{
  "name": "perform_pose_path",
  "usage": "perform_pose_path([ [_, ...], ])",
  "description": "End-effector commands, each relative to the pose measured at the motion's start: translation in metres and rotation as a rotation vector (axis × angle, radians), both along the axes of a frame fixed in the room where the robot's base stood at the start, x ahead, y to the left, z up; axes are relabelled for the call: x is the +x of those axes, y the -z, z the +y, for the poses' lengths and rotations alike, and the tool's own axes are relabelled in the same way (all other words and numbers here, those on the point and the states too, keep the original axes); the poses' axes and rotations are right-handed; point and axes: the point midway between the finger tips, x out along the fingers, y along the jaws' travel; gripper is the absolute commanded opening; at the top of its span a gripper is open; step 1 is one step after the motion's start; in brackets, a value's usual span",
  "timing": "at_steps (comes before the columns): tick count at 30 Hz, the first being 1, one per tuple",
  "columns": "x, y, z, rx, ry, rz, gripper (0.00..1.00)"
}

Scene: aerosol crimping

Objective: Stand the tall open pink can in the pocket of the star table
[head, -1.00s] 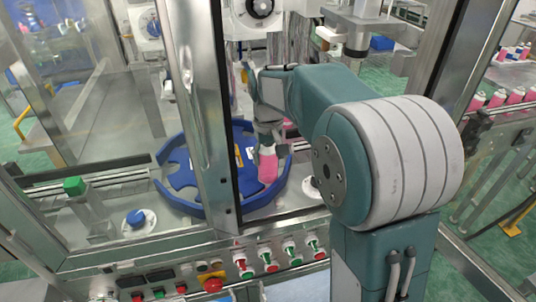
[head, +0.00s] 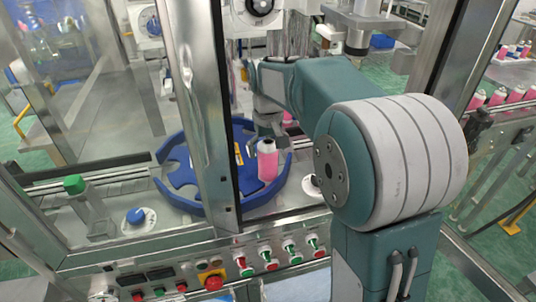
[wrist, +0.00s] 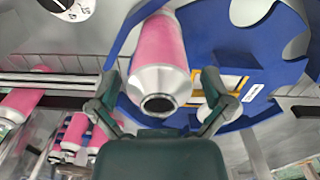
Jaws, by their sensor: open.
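The tall pink can (head: 267,165) with a silver shoulder and dark open mouth stands upright at the front of the blue star table (head: 182,180). In the wrist view the can (wrist: 158,50) has blue table parts (wrist: 225,40) on both sides, as in a pocket; its base is hidden. My gripper (head: 268,131) is above the can's top. In the wrist view my gripper (wrist: 160,103) has its fingers spread either side of the can's shoulder, with gaps visible, so it is open and not holding it.
A metal post (head: 205,110) of the machine frame cuts across the star table. A control panel with buttons (head: 213,283) runs along the front. Several other pink cans (head: 497,98) stand at the far right, and more show at the wrist view's left (wrist: 75,130).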

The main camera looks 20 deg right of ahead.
Motion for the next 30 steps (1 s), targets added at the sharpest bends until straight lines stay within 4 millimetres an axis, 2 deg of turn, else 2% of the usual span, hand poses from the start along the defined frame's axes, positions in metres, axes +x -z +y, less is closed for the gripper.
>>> perform_pose_path([
  [9,0.002,-0.067,0.001,-0.001,0.000,-0.004,1.00],
  [15,0.002,-0.094,0.002,-0.001,0.000,0.000,1.00],
  [19,0.001,-0.101,0.002,-0.001,0.000,0.000,1.00],
  [27,0.001,-0.101,0.002,-0.001,0.000,0.000,1.00],
  [30,-0.009,-0.105,0.002,0.000,0.004,-0.017,1.00],
])
